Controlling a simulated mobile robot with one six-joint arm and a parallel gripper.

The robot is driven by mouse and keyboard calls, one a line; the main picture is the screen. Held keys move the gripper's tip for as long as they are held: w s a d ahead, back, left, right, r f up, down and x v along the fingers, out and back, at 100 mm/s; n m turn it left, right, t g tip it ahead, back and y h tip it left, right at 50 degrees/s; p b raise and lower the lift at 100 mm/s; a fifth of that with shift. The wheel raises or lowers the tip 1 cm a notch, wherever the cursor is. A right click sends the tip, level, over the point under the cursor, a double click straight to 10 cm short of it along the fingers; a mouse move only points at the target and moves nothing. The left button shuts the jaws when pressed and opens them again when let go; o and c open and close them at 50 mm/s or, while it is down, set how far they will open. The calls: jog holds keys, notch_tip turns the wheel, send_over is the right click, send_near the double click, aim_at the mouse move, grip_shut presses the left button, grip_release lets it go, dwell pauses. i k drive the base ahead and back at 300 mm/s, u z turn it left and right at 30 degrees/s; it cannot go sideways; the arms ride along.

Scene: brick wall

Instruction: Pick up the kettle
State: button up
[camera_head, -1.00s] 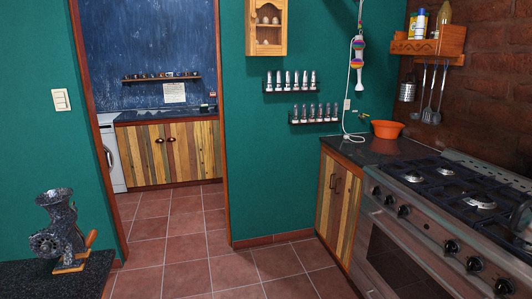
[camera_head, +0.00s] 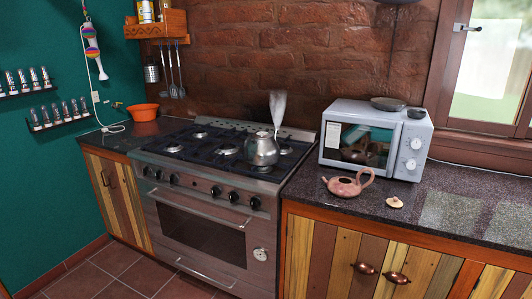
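A round silver metal kettle (camera_head: 261,150) stands upright on the right front part of the stove top (camera_head: 182,139), with a pale plume of steam above it. A reddish-brown teapot (camera_head: 346,186) with a looped handle sits on the dark counter right of the stove. A small light lid (camera_head: 394,202) lies beside the teapot. My gripper is not in view.
A light blue microwave (camera_head: 405,150) stands behind the teapot, with dark pans (camera_head: 388,103) on top. An orange bowl (camera_head: 144,112) is on the counter left of the stove. Tiled floor (camera_head: 105,275) is open at the lower left. The counter's right side is clear.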

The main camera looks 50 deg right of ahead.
aim_at(258, 152)
jog(key=u, duration=0.2)
jog(key=k, duration=0.2)
jog(key=z, duration=0.45)
jog(key=i, duration=0.4)
jog(key=u, duration=1.1)
jog(key=k, duration=0.1)
jog(key=z, duration=2.3)
jog(key=i, duration=0.55)
jog(key=z, duration=0.05)
